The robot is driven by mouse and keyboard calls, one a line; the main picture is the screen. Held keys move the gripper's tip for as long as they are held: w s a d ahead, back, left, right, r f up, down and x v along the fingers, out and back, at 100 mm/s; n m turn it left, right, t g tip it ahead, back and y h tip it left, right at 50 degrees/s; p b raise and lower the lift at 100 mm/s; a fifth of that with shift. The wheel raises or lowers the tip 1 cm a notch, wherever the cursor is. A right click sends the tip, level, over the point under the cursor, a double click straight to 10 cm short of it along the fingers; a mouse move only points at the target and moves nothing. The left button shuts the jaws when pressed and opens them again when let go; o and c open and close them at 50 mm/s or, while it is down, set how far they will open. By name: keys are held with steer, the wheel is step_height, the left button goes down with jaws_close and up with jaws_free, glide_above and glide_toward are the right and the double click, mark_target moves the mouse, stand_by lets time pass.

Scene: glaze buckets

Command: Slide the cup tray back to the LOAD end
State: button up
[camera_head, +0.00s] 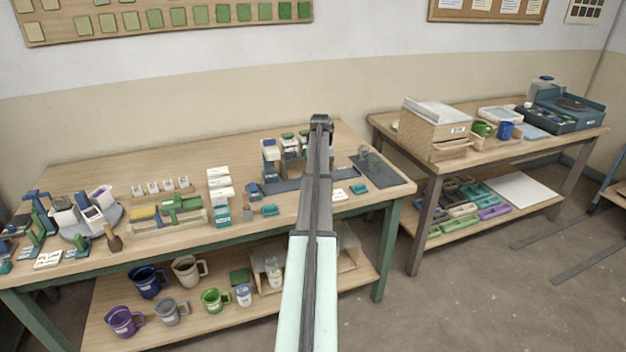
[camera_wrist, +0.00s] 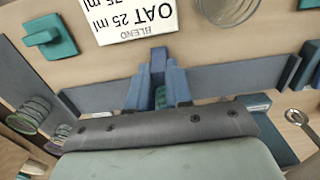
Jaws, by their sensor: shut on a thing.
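In the wrist view my gripper (camera_wrist: 160,92) has its two blue fingers close together on a small teal piece (camera_wrist: 160,98) at a long blue-grey rail (camera_wrist: 235,77). The piece may be a handle of the cup tray, but the tray's body cannot be made out. In the head view my arm covers the gripper and the middle of this place. The rail's left part (camera_head: 284,185) shows left of the arm. Ribbed round cups (camera_wrist: 35,112) show at the wrist view's lower left. I cannot read a LOAD mark.
A white card reading "BLEND OAT 25 ml" (camera_wrist: 128,16) lies beside the rail, with a teal block (camera_wrist: 48,36) near it. A dark mat with small jars (camera_head: 381,174) is at the bench's right end.

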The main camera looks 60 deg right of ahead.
jaws_close()
steer(key=shift+s+d, duration=4)
steer(key=shift+d, duration=0.05)
steer(key=shift+s+d, duration=1.35)
steer(key=shift+s, duration=0.05)
steer(key=o, duration=0.6)
jaws_free()
step_height(320, 180, up, 7)
